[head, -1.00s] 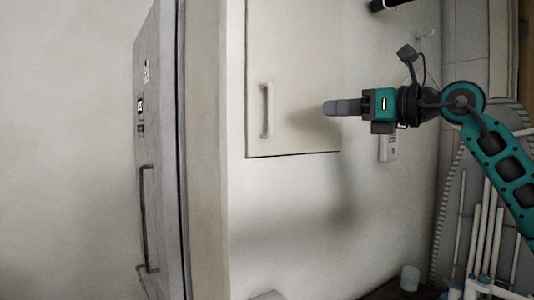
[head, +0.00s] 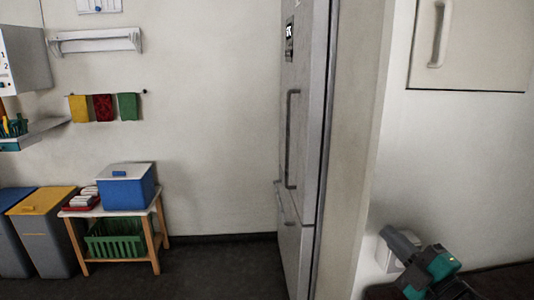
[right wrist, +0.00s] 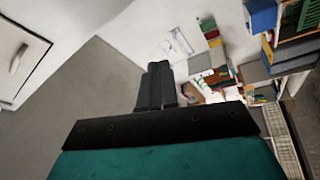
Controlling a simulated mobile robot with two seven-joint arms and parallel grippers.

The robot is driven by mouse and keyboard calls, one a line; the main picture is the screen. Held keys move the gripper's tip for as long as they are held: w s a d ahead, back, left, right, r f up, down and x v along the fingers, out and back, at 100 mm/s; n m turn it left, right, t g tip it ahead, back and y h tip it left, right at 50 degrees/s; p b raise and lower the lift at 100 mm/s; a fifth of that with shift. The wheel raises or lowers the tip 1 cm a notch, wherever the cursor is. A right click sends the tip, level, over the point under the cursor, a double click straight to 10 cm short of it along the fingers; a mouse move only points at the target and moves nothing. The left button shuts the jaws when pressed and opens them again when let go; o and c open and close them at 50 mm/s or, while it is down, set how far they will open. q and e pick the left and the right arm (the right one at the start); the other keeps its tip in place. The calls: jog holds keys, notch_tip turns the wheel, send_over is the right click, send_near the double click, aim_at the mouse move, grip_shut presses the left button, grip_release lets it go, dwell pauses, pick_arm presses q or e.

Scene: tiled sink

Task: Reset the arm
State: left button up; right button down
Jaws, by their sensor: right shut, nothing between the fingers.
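My right gripper (head: 397,240) is at the lower right of the head view, in front of the wall below a cabinet door. Its dark fingers are shut together with nothing between them. It also shows in the right wrist view (right wrist: 157,85), with the two fingers side by side and touching. My teal right arm comes in from the bottom right corner of the head view and is mostly out of the picture. My left gripper is not in the head view.
A tall grey fridge (head: 304,130) stands at the middle right, beside a wall edge. A cabinet door (head: 480,50) with a handle is at the top right. A small table (head: 155,210) holds a blue box (head: 126,187). A yellow-lidded bin (head: 42,240) stands at the left.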

jog(key=s+a+f+m+g+h, duration=0.3)
jog(key=s+f+m, duration=0.5)
jog(key=f, duration=0.6)
jog(key=s+a+f+m+g+h, duration=0.3)
jog(key=s+f+m+g, duration=0.2)
jog(key=s+f+m, duration=0.3)
jog(key=s+f, duration=0.4)
jog(key=f, duration=0.1)
jog(key=shift+s+a+f+p, duration=0.25)
jog(key=shift+a+f+p, duration=0.05)
jog(key=shift+f+p, duration=0.1)
